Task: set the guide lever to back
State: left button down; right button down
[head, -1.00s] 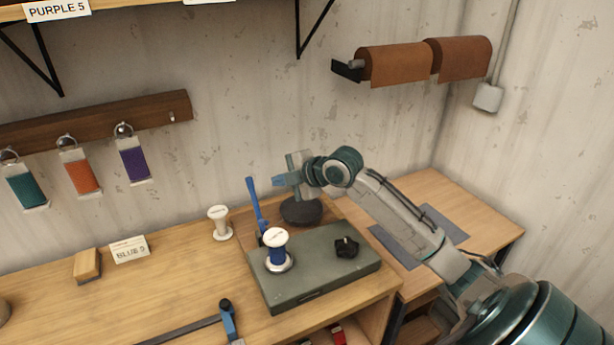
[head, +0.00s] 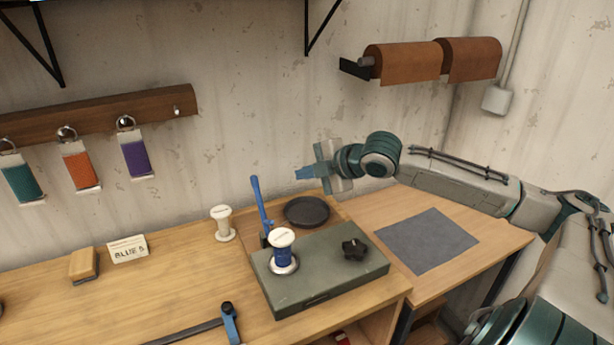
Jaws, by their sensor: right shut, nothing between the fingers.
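The guide lever, a blue upright lever (head: 261,203), stands at the back left edge of the grey-green box (head: 320,287), tilted slightly left at its top. My right gripper (head: 303,173) is shut and empty. It is raised above and to the right of the lever's top, pointing left, apart from it. My left gripper is not in view.
On the box are a blue spool (head: 283,256) and a black knob (head: 354,250). A dark round dish (head: 307,211) lies behind it. A white spool (head: 222,223), a BLUE 5 card (head: 128,249) and a wooden block (head: 84,264) stand left. A grey mat (head: 427,241) lies right.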

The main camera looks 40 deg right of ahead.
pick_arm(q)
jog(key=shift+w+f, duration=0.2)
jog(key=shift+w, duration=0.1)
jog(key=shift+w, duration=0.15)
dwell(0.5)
